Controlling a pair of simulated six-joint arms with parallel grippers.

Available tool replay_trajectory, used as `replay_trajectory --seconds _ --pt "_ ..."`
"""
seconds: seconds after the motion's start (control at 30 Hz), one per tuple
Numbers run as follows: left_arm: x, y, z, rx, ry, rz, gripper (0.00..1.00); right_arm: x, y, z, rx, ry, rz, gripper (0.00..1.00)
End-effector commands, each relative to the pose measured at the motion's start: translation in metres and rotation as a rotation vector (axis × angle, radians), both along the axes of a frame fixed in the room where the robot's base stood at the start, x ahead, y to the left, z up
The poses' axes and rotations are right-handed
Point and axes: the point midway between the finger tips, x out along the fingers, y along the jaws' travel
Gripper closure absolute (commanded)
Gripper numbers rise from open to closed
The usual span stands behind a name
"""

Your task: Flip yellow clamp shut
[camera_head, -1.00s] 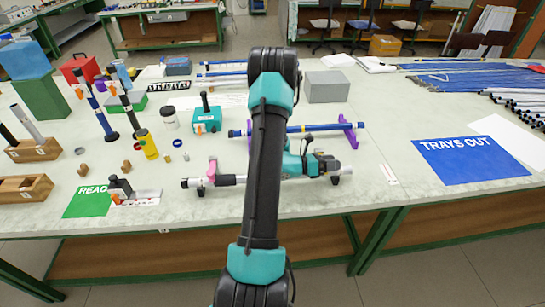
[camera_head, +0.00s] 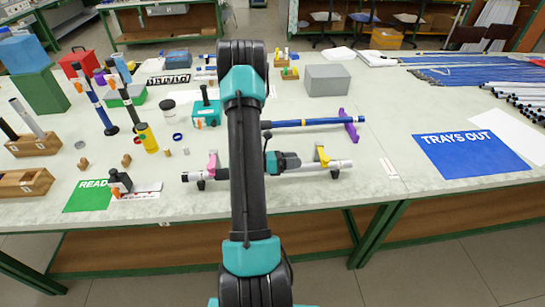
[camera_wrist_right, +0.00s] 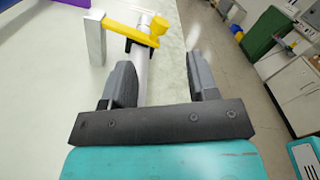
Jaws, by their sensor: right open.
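The yellow clamp (camera_head: 321,155) stands near the right end of a silver rod (camera_head: 310,168), in the head view. In the right wrist view the yellow clamp (camera_wrist_right: 135,30) reaches across the rod (camera_wrist_right: 141,68) beside a pale metal post (camera_wrist_right: 95,38). I cannot tell for certain whether it is fully open or closed. My right gripper (camera_head: 293,160) is just left of the clamp, fingers apart. In the wrist view the rod runs between the fingers of the right gripper (camera_wrist_right: 162,82), and the clamp is beyond the fingertips. My left gripper is out of view.
A pink clamp (camera_head: 212,165) is at the rod's left end. A blue rod (camera_head: 315,122) lies behind on a purple stand (camera_head: 350,124). The table before the blue sheet (camera_head: 470,154) is clear.

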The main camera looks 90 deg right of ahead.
Motion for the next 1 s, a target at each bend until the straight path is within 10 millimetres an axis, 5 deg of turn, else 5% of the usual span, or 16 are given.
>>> replay_trajectory --seconds 0.3,0.83,1.0 --pt "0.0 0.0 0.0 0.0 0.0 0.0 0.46 0.037 0.006 0.001 -0.004 0.002 0.001 0.46" --pt "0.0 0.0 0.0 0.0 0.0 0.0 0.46 0.038 0.006 0.002 -0.007 0.002 0.001 0.46" --pt "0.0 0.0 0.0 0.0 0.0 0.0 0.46 0.044 -0.011 0.003 -0.051 -0.04 0.042 0.46"
